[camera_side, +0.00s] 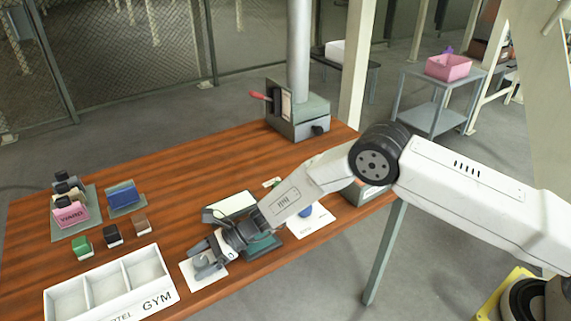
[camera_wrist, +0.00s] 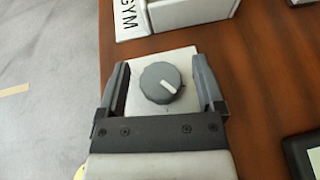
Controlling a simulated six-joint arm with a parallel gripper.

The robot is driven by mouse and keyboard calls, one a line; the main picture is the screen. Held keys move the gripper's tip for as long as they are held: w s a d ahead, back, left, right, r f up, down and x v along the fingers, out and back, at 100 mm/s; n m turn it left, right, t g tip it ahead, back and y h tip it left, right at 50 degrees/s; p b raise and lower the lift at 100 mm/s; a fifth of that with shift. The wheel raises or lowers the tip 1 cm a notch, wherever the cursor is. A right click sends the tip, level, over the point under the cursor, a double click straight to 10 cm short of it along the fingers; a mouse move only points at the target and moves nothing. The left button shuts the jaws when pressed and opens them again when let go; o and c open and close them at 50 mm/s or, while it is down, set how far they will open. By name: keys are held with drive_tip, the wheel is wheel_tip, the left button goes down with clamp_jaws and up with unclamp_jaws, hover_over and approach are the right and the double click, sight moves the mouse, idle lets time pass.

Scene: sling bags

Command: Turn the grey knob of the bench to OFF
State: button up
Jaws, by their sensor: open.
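The grey knob (camera_wrist: 160,83) is round with a white pointer line and sits on a white plate (camera_wrist: 180,59). In the wrist view the pointer aims toward the lower right; the plate's lettering cannot be read. My gripper (camera_wrist: 161,78) is open, with one finger on each side of the knob and a gap visible at both sides. In the side view my gripper (camera_side: 203,262) is low over the white plate (camera_side: 216,276) near the bench's front edge, and the knob is partly hidden by the fingers.
A white tray (camera_side: 75,289) marked GYM stands left of the plate. Small green, black and brown blocks (camera_side: 112,236) lie behind it. A dark-framed device (camera_side: 262,247) and a white card with a blue button (camera_side: 306,212) are to the right.

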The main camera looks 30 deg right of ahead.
drive_tip(key=shift+c, duration=0.2)
clamp_jaws()
drive_tip(key=shift+n+g, duration=0.8)
drive_tip(key=shift+g, duration=0.1)
drive_tip(key=shift+n+g, duration=0.8)
drive_tip(key=shift+g, duration=0.1)
drive_tip(key=shift+n+g+h, duration=0.4)
drive_tip(key=shift+n+g, duration=1)
drive_tip(key=shift+g, duration=0.3)
drive_tip(key=shift+o, duration=0.2)
unclamp_jaws()
drive_tip(key=shift+d, duration=0.15)
